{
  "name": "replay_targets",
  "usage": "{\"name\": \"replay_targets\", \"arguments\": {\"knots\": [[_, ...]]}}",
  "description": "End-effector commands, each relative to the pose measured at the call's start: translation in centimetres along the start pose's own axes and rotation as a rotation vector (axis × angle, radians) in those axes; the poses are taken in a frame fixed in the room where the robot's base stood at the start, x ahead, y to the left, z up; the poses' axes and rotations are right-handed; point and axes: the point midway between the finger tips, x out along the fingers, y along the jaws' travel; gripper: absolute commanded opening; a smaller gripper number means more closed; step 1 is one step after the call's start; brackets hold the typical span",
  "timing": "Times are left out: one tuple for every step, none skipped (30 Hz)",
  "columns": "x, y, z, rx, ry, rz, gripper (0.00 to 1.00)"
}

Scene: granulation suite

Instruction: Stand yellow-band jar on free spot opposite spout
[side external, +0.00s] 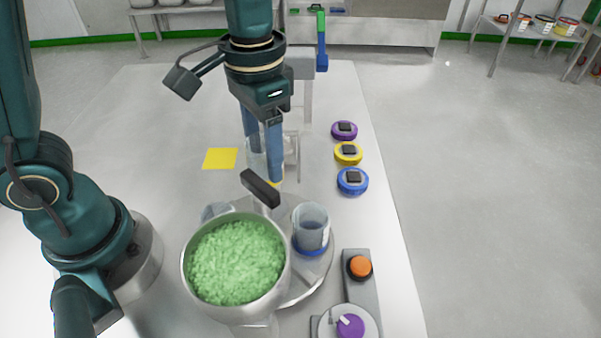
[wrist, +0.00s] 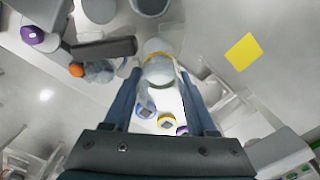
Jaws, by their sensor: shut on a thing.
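My gripper (side external: 263,163) points down with its two blue fingers shut on the clear yellow-band jar (side external: 258,158), behind the dark spout (side external: 260,188). In the wrist view the jar (wrist: 158,68) sits between the fingertips, a yellow band showing on it. The round metal turntable (side external: 318,277) lies under the spout. A blue-band jar (side external: 311,226) stands upright on its right side. Another clear jar (side external: 214,211) shows partly behind the bowl at left. The steel bowl of green granules (side external: 235,262) hides much of the turntable. Whether the held jar touches a surface is unclear.
Purple (side external: 344,130), yellow (side external: 348,153) and blue (side external: 352,181) lids lie along the table's right edge. A yellow square (side external: 220,158) lies left of my gripper. A control box with an orange button (side external: 360,267) and purple knob (side external: 350,325) stands at front right.

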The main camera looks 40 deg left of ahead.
Motion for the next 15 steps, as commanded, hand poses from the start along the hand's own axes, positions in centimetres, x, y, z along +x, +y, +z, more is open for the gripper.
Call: {"name": "replay_targets", "arguments": {"knots": [[0.1,0.3,0.1,0.012,-0.001,0.000,0.00],[0.1,0.4,0.1,0.016,-0.001,0.000,0.00],[0.2,0.5,0.1,0.019,-0.001,0.000,0.00],[0.3,0.5,0.1,0.020,-0.001,0.000,0.00],[0.5,0.5,0.1,0.021,-0.001,0.000,0.00],[0.7,0.5,0.1,0.020,-0.002,0.000,0.00],[0.9,0.5,0.1,0.020,-0.002,0.000,0.00],[1.2,0.5,0.1,0.020,-0.003,0.000,0.00],[1.5,0.5,0.1,0.019,-0.004,0.000,0.00],[1.8,0.4,0.1,0.019,-0.003,0.000,0.00],[2.1,0.4,0.2,0.019,-0.004,0.000,0.00],[2.4,0.4,0.2,0.019,-0.003,0.000,0.00],[2.7,0.4,0.2,0.019,-0.003,0.000,0.00],[2.9,0.4,0.1,0.019,-0.003,0.000,0.00],[3.3,0.4,0.2,0.019,-0.004,0.000,0.00]]}}
